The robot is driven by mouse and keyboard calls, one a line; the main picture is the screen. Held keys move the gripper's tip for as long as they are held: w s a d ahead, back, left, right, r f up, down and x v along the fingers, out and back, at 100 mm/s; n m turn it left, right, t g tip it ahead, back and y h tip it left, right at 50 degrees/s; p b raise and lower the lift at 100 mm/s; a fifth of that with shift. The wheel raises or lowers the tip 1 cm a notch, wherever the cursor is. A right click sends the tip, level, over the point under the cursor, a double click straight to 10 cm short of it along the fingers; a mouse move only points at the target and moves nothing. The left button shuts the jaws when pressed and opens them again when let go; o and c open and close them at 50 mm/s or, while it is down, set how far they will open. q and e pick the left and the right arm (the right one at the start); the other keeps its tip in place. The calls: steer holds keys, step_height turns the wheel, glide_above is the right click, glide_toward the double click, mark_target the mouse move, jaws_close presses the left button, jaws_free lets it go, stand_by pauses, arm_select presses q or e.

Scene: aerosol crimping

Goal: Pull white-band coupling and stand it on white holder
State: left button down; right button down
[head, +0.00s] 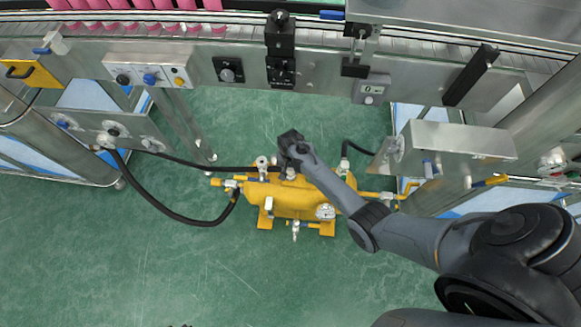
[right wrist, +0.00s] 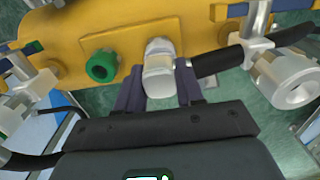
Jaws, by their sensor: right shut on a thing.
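My right gripper (head: 289,165) reaches down onto the upper edge of the yellow tank unit (head: 290,205) on the floor. In the right wrist view, its two dark fingers (right wrist: 158,92) stand either side of a pale metal coupling (right wrist: 159,72) and are shut on it. The coupling sits against the yellow body, and a black hose (right wrist: 215,63) meets it from the right. I cannot make out a white band clearly. A white ring-shaped fitting (right wrist: 294,82) is at the right; I cannot tell whether it is the white holder. My left gripper is not in view.
A green-ringed port (right wrist: 102,65) is left of the coupling. Black hoses run from the left panel (head: 112,133) to the tank, and another hose (head: 360,149) leads to the right-hand box (head: 455,141). The conveyor line crosses the top. Green floor is clear at lower left.

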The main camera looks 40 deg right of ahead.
steer(key=shift+f, duration=0.45)
stand_by(1.0)
stand_by(0.5)
steer(key=shift+p, duration=0.45)
stand_by(0.4)
steer(key=c, duration=0.6)
jaws_free()
steer(key=shift+r+p, duration=0.35)
steer(key=shift+r, duration=0.1)
step_height(320, 180, up, 10)
steer(key=p, duration=0.4)
steer(key=shift+f+p, duration=0.1)
steer(key=shift+p, duration=0.2)
